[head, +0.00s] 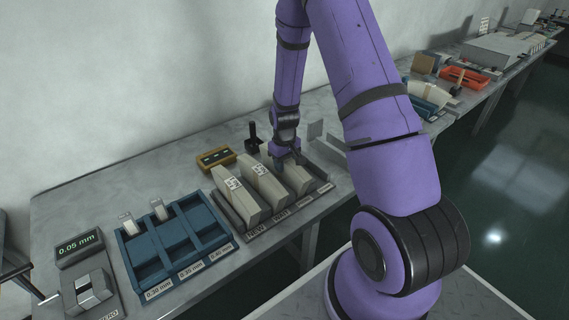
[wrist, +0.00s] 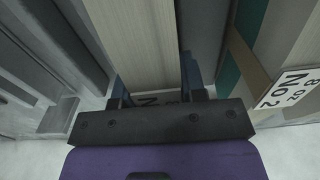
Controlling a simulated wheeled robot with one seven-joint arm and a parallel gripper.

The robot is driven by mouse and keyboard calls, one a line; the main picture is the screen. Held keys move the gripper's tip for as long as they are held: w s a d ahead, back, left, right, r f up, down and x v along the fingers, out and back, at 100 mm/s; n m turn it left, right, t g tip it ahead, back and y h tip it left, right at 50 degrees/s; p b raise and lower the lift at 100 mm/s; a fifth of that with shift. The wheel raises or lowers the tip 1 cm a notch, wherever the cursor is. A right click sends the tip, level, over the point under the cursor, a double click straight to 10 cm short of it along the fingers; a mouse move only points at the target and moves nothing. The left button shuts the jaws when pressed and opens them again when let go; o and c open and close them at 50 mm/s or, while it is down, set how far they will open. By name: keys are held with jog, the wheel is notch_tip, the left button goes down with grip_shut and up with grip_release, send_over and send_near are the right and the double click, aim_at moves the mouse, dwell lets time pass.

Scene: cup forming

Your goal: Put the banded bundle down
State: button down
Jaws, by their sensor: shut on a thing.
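My gripper (head: 290,162) is shut on a pale beige bundle (head: 297,180) at the right part of the grey labelled tray (head: 250,233). In the wrist view, my blue fingers stand on both sides of the pale bundle (wrist: 140,45), with part of a printed label at its near end. Its band is not clear to see. The held bundle is low over or in its slot; I cannot tell whether it touches the tray floor. Two other pale bundles, the left one (head: 236,196) and the middle one (head: 263,186), with printed labels, stand left of it.
A blue tray (head: 172,272) with thickness labels lies to the left. A gauge reading 0.05 mm (head: 79,246) stands beyond it. A red-orange bin (head: 464,77) is farther along the bench.

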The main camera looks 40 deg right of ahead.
jog(key=shift+f, duration=0.1)
jog(key=c, duration=0.7)
grip_release()
notch_tip(320, 180, up, 12)
jog(key=shift+r, duration=0.1)
jog(key=s+a+r+t, duration=0.1)
jog(key=s+a+r, duration=0.2)
jog(key=r, duration=0.4)
jog(key=s+a+r+t, duration=0.1)
jog(key=s+a+r, duration=0.15)
jog(key=r, duration=0.45)
jog(key=s+a+r+t, duration=0.1)
jog(key=s+a+r, duration=0.25)
jog(key=r, duration=0.35)
jog(key=s+a+r, duration=0.1)
jog(key=s+r, duration=0.1)
jog(key=s, duration=0.4)
jog(key=s+a+r+t, duration=0.1)
jog(key=s+r, duration=0.2)
jog(key=s, duration=0.2)
jog(key=s+a+r+t, duration=0.1)
jog(key=s+a+r, duration=0.1)
jog(key=s, duration=0.4)
jog(key=shift+s+r, duration=0.3)
jog(key=shift+r, duration=0.35)
